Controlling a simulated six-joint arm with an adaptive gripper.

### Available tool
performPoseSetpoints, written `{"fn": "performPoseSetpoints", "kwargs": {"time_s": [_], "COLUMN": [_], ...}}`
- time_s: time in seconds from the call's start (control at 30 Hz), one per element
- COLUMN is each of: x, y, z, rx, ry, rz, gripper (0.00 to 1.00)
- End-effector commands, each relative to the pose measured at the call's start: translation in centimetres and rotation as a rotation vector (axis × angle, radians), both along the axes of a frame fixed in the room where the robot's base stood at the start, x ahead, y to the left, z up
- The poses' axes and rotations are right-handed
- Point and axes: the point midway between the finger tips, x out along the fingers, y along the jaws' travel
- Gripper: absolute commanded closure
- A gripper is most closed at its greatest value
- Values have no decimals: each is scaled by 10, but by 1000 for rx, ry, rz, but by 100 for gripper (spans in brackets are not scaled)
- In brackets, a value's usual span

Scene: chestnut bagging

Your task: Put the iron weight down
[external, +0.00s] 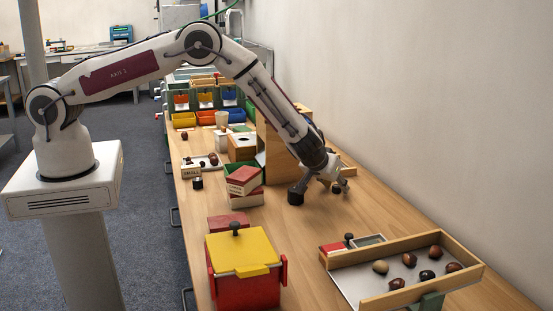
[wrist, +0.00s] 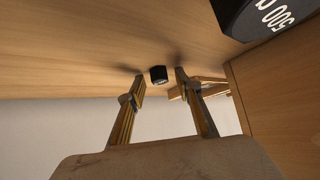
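A black iron weight (external: 296,197) stands on the wooden table to the left of my gripper. In the wrist view a large black weight marked 500 (wrist: 262,16) is at the top right corner, partly cut off and clear of the fingers. My gripper (external: 340,186) is low over the table. In the wrist view its two fingers (wrist: 159,82) are spread, with a gap between the tips. A small black cylinder (wrist: 158,74) shows in that gap, apart from both fingers. I cannot tell how far beyond the tips it is.
A wooden-sided tray with chestnuts (external: 463,252) lies at the front right. A red box with a yellow lid (external: 243,250) stands at the front. Red and white boxes (external: 244,185) stand left of the weight. A tall wooden box (external: 270,140) is behind. Bare table lies in front of my gripper.

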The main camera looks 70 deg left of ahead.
Motion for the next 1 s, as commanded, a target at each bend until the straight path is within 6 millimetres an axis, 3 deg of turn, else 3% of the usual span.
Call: {"fn": "performPoseSetpoints", "kwargs": {"time_s": [0.37,1.0], "x": [-9,-51], "y": [-7,-39], "z": [15,68], "rx": [0,0], "ry": [-1,-1], "rz": [-1,-1], "gripper": [66,66]}}
